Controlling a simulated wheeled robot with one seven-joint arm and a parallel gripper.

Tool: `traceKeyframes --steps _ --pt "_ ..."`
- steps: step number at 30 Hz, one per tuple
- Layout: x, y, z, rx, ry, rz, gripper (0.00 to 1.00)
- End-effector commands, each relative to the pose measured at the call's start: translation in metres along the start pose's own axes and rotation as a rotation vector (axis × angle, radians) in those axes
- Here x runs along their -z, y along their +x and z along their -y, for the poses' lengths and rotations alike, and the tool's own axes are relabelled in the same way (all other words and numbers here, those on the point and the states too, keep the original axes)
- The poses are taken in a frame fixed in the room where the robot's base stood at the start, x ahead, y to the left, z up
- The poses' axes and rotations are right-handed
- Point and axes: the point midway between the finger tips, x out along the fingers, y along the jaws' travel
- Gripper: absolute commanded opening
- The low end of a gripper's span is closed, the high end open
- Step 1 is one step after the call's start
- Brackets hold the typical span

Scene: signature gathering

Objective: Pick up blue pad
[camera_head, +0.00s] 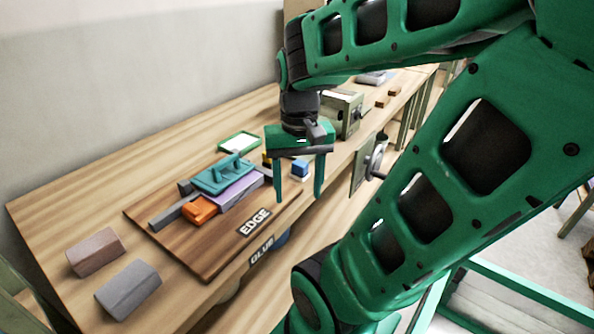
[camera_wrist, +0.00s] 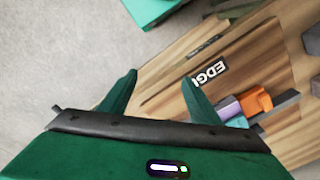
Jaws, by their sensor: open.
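A small blue pad (camera_head: 300,169) with a pale lower part sits near the right end of the wooden board, seen between my fingers in the head view. My gripper (camera_head: 299,196) is open and empty, with its fingers pointing down. It appears nearer the camera than the pad, by the table's front edge, but the exact depth is hard to tell. In the wrist view my open fingers (camera_wrist: 159,77) reach over the table edge and floor. I cannot make out the blue pad there.
A brown board (camera_head: 205,255) labelled EDGE holds a teal-handled tool (camera_head: 222,175), a lilac block (camera_head: 240,192) and an orange piece (camera_head: 199,209). A green-rimmed tray (camera_head: 240,144) lies behind. A metal box (camera_head: 343,113) stands right. Two blocks lie front left.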

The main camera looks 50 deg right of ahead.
Motion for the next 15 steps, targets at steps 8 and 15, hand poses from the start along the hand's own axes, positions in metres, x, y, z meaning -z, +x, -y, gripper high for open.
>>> traceKeyframes --steps 8,15 --pt "0.112 -0.029 -0.013 -0.01 0.485 -0.003 0.57" --pt "0.172 -0.034 -0.03 -0.001 0.741 -0.001 0.57"
